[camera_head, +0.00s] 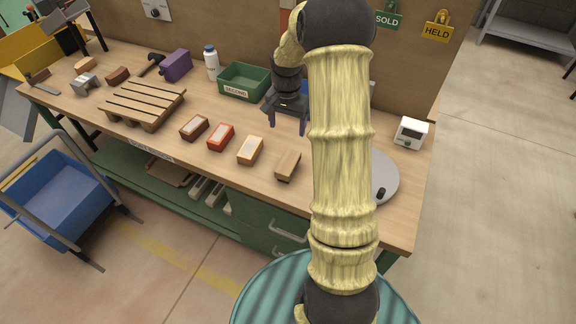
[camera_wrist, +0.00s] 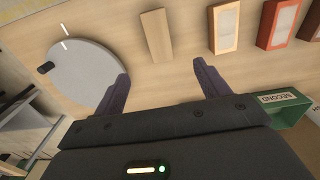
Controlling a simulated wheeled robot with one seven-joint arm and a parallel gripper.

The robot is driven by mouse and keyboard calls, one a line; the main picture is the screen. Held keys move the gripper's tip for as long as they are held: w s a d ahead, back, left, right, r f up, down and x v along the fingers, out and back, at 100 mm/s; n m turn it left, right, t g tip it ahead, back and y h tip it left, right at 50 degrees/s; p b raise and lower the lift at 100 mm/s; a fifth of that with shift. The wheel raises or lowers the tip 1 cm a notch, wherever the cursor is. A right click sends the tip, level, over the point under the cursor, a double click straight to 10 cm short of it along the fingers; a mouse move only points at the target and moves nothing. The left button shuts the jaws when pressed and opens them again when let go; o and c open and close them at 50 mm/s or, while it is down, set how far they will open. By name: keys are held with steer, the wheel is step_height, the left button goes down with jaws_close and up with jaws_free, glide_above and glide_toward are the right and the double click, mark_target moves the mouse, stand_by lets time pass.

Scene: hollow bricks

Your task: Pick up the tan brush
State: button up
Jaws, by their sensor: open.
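The tan brush (camera_head: 288,164) is a plain light-brown block with a darker underside. It lies on the workbench near its front edge, at the right end of a row of small blocks. In the wrist view the brush (camera_wrist: 157,36) shows ahead of the fingers, roughly between their lines and apart from them. My gripper (camera_head: 287,126) is open and empty, above the bench and behind the brush in the head view. Its two dark fingers also show in the wrist view (camera_wrist: 160,76).
A cream-topped orange block (camera_head: 250,150), a red one (camera_head: 220,136) and a dark red one (camera_head: 194,127) lie left of the brush. A grey disc (camera_head: 378,172) lies right, partly behind my arm. A green bin (camera_head: 244,82) stands behind; a wooden pallet (camera_head: 146,103) lies left.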

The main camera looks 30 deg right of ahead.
steer(key=shift+f, duration=0.15)
steer(key=p, duration=0.3)
glide_above(288, 161)
step_height(288, 161, down, 12)
steer(key=shift+a+f, duration=0.1)
steer(key=shift+f+p, duration=0.25)
steer(key=shift+p, duration=0.25)
steer(key=shift+s+f+p, duration=0.1)
steer(key=shift+f+p, duration=0.8)
steer(key=shift+f, duration=1.35)
